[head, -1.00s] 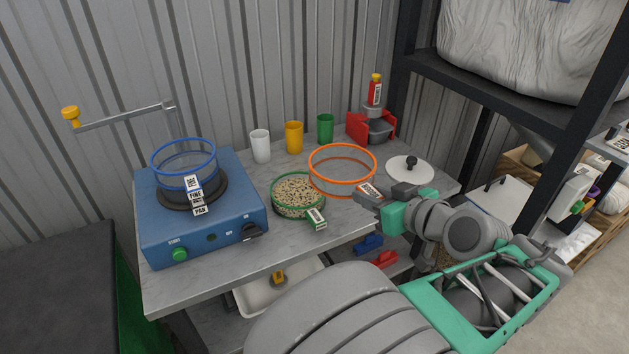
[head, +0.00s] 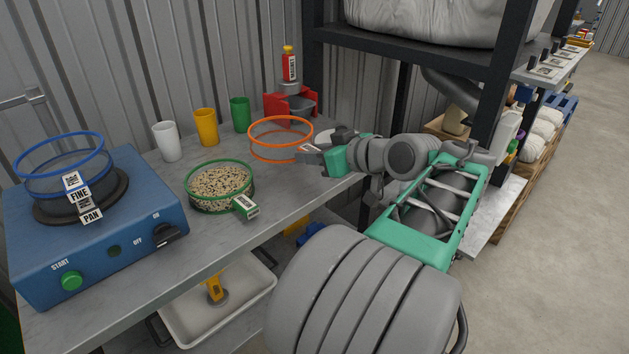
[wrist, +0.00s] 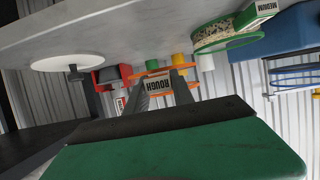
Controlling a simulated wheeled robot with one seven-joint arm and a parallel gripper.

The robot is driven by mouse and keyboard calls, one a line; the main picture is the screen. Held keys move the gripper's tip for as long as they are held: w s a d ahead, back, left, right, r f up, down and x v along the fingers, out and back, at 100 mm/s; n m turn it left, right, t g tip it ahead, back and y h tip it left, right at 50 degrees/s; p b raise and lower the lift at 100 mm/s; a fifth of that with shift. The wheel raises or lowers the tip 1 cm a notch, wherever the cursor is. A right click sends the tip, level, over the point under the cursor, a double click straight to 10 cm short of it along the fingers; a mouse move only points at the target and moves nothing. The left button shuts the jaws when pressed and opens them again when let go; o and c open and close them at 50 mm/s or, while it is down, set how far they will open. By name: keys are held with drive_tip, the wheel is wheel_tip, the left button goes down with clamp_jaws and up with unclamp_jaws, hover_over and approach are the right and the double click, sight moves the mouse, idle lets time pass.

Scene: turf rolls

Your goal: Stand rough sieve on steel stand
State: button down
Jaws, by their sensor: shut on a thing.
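The rough sieve (head: 281,138) is an orange two-ring sieve at the back right of the bench. My gripper (head: 312,154) is shut on its label tab at the right side. In the wrist view, the gripper's two fingers (wrist: 160,93) flank the white ROUGH label (wrist: 158,86). The sieve looks level and appears to be held above the bench top; the exact gap is hard to judge. I cannot pick out a steel stand with certainty in these frames.
A green-rimmed sieve of seeds (head: 220,187) stands left of the orange one. A blue shaker (head: 100,230) carries the blue FINE sieve (head: 62,165). A dark shelf post (head: 490,130) rises right.

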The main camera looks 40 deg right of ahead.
sight(314, 181)
drive_tip(key=f, duration=0.2)
drive_tip(key=w+d+f+b, duration=0.1)
drive_tip(key=f, duration=0.1)
drive_tip(key=w+d+f, duration=0.1)
drive_tip(key=f, duration=0.1)
drive_tip(key=shift+w+f+b, duration=0.1)
drive_tip(key=shift+b, duration=0.2)
drive_tip(key=shift+f, duration=0.45)
drive_tip(key=c, duration=1.1)
unclamp_jaws()
drive_tip(key=shift+r, duration=0.1)
drive_tip(key=shift+r, duration=0.3)
drive_tip(key=p+v, duration=0.6)
drive_tip(key=v, duration=0.6)
drive_tip(key=shift+f+p, duration=0.2)
drive_tip(key=shift+p, duration=0.1)
